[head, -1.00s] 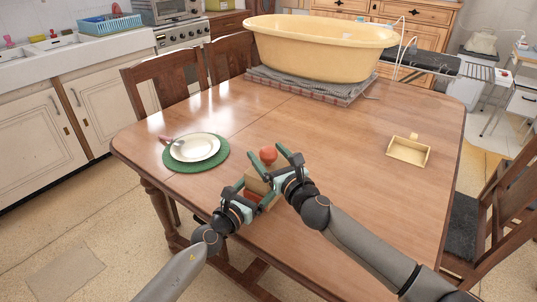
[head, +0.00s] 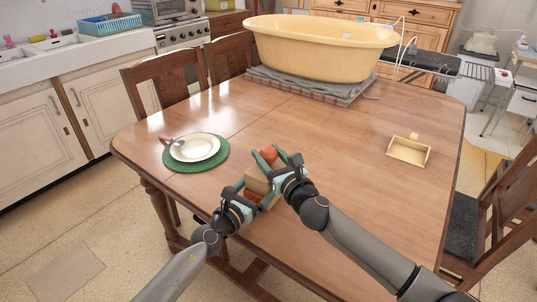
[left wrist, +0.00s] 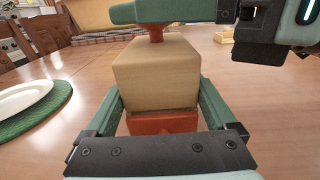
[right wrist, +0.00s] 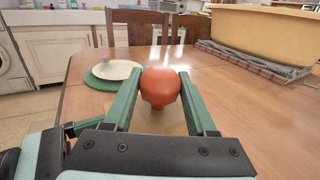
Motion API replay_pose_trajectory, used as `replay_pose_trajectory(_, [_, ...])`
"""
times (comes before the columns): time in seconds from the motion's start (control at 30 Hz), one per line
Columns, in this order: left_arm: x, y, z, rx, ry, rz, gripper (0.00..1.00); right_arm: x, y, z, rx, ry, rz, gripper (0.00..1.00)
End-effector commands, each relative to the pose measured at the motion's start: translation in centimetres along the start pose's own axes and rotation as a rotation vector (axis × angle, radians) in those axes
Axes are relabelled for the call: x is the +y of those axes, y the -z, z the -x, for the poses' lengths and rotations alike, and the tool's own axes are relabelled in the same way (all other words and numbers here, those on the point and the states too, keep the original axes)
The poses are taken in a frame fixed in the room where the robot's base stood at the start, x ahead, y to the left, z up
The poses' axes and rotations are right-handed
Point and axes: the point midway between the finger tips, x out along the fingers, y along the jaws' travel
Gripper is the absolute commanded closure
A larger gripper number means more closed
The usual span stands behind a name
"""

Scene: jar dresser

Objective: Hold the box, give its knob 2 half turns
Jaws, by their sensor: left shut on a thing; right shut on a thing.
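The box is a tan wooden block (left wrist: 157,73) with an orange-red lower part (left wrist: 162,124), standing near the table's front edge. My left gripper (left wrist: 160,108) is shut on the box, one green finger on each side. An orange-red knob (right wrist: 160,86) sits on top of the box. My right gripper (right wrist: 160,92) is shut on the knob, with its green fingers to the left and right of it. In the head view the box (head: 257,181) is partly hidden by both grippers, and the knob (head: 268,153) shows between the right fingers.
A white plate (head: 195,147) lies on a green mat (head: 222,163) left of the box. A small wooden tray (head: 408,151) is at the right. A yellow tub (head: 315,52) stands on a folded cloth at the back. The middle of the table is clear.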

Motion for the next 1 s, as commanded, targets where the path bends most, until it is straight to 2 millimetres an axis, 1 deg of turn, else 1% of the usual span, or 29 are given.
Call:
replay_pose_trajectory(0.1, [0.04,-0.04,0.00,-0.001,-0.001,0.001,0.99,0.36,0.09,-0.04,-0.001,0.064,-0.007,0.99])
replay_pose_trajectory(0.23, [0.02,-0.05,0.00,-0.001,0.000,0.001,0.99,0.28,0.09,-0.04,0.000,0.161,-0.006,0.99])
replay_pose_trajectory(0.4, [-0.01,-0.05,-0.01,-0.001,0.000,0.001,0.99,0.12,0.08,-0.02,0.001,0.240,-0.003,0.99])
replay_pose_trajectory(0.77, [-0.01,-0.04,-0.01,-0.001,0.000,0.001,0.99,-0.04,0.16,0.05,0.004,0.260,0.000,0.99])
replay_pose_trajectory(0.8, [-0.01,-0.04,-0.01,-0.001,0.000,0.001,0.99,-0.05,0.17,0.05,0.004,0.260,0.000,0.41])
replay_pose_trajectory(1.0, [-0.01,-0.05,-0.02,-0.001,0.000,0.001,0.99,-0.05,0.13,0.05,0.003,0.259,0.000,0.19])
